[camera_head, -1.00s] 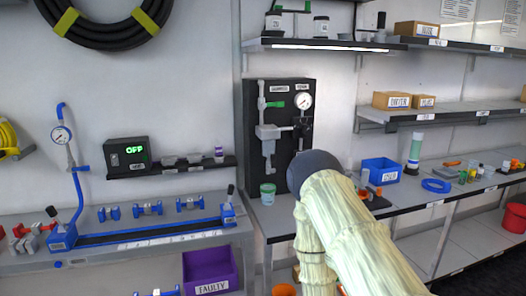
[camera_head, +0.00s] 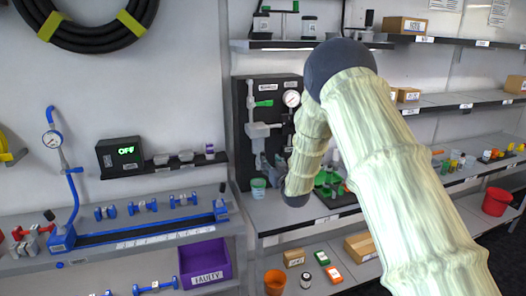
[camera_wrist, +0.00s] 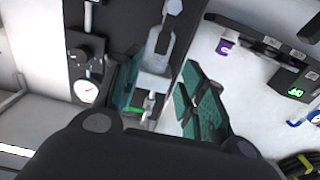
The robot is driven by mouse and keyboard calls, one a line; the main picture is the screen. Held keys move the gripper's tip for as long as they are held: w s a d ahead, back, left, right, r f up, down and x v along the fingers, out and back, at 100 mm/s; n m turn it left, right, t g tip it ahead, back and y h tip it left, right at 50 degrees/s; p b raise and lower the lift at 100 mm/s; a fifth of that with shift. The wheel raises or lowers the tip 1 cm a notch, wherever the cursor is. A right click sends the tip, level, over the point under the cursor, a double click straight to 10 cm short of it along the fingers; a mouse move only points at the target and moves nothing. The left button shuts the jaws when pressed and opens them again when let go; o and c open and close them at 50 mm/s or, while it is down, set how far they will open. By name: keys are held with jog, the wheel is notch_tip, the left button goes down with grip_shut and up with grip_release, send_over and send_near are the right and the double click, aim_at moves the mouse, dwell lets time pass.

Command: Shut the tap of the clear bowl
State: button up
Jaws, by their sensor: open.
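The black panel (camera_head: 240,112) on the wall carries grey pipework (camera_head: 258,130), a round gauge (camera_head: 291,98) and a green lever (camera_head: 264,103) lying level. I cannot pick out a clear bowl for certain; a pale grey body (camera_wrist: 150,82) hangs in the pipework in the wrist view. The green lever (camera_wrist: 136,110) and gauge (camera_wrist: 86,91) also show there. My gripper (camera_wrist: 163,84) is open, its green-padded fingers either side of the pale body and the grey pipe below it. I cannot tell whether they touch.
A small green tub (camera_head: 258,188) stands on the bench below the panel. A purple bin (camera_head: 205,264) and an orange pot (camera_head: 275,282) are lower. My arm hides part of the right bench.

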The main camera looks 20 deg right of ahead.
aim_at(263, 153)
jog(key=w+p, duration=0.4)
jog(key=w, duration=0.6)
jog(key=shift+w+a, duration=0.15)
jog(key=shift+w, duration=0.2)
grip_shut()
